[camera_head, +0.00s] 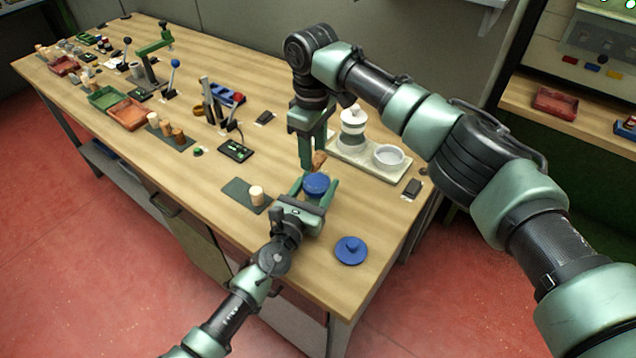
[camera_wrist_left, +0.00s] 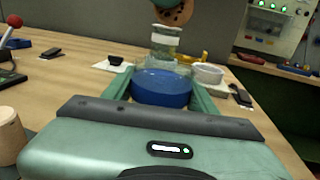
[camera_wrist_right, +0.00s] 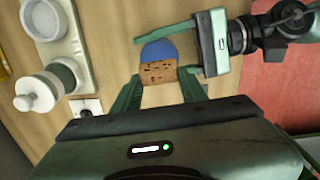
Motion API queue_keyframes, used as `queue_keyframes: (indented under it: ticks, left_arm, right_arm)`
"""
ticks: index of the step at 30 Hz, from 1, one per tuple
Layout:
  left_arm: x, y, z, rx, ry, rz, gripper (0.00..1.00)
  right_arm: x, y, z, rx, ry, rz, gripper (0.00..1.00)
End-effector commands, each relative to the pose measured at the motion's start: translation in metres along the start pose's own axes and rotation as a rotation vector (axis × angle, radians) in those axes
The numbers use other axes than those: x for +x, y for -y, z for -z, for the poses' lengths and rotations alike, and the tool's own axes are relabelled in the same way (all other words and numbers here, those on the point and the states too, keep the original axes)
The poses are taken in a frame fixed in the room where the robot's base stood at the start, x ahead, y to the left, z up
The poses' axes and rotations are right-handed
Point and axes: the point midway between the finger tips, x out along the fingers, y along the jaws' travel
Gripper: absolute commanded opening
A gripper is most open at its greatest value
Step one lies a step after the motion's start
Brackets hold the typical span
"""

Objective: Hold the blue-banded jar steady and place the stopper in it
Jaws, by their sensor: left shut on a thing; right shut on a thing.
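The blue-banded jar (camera_head: 316,184) stands near the table's front right part, between the fingers of my left gripper (camera_head: 318,193), which is shut on it. Its blue band fills the middle of the left wrist view (camera_wrist_left: 162,88). My right gripper (camera_head: 314,160) is shut on the brown speckled cork stopper (camera_head: 319,158) and holds it above the jar, with a gap between them. The stopper shows at the top of the left wrist view (camera_wrist_left: 172,12). In the right wrist view the stopper (camera_wrist_right: 158,73) partly covers the jar (camera_wrist_right: 158,50); the jar's mouth is mostly hidden.
A blue knobbed lid (camera_head: 351,250) lies near the front edge. A pale tray (camera_head: 366,167) behind holds a banded white jar (camera_head: 352,132) and a white bowl (camera_head: 389,156). A pale stopper (camera_head: 256,195) stands on a dark mat (camera_head: 238,190) to the left.

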Motion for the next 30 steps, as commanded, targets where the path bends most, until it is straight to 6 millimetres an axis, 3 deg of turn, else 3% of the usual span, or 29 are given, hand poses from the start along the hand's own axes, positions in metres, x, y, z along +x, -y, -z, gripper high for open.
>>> queue_keyframes:
  ticks: [20, 21, 23, 30]
  left_arm:
    - [0.000, 0.000, 0.001, 0.000, -0.001, 0.000, 0.00]
    - [0.000, 0.000, 0.000, 0.000, -0.001, 0.000, 0.00]
    - [0.000, 0.000, 0.001, 0.001, -0.001, 0.000, 0.00]
    - [0.000, 0.000, 0.001, 0.001, -0.001, -0.001, 0.00]
  right_arm:
    - [0.048, 0.001, 0.000, 0.000, 0.001, 0.001, 0.05]
    - [0.048, 0.000, 0.000, 0.000, 0.000, 0.000, 0.48]
    - [0.048, 0.000, 0.000, 0.000, 0.000, 0.000, 0.64]
    - [0.048, 0.000, 0.000, 0.000, 0.000, 0.000, 0.68]
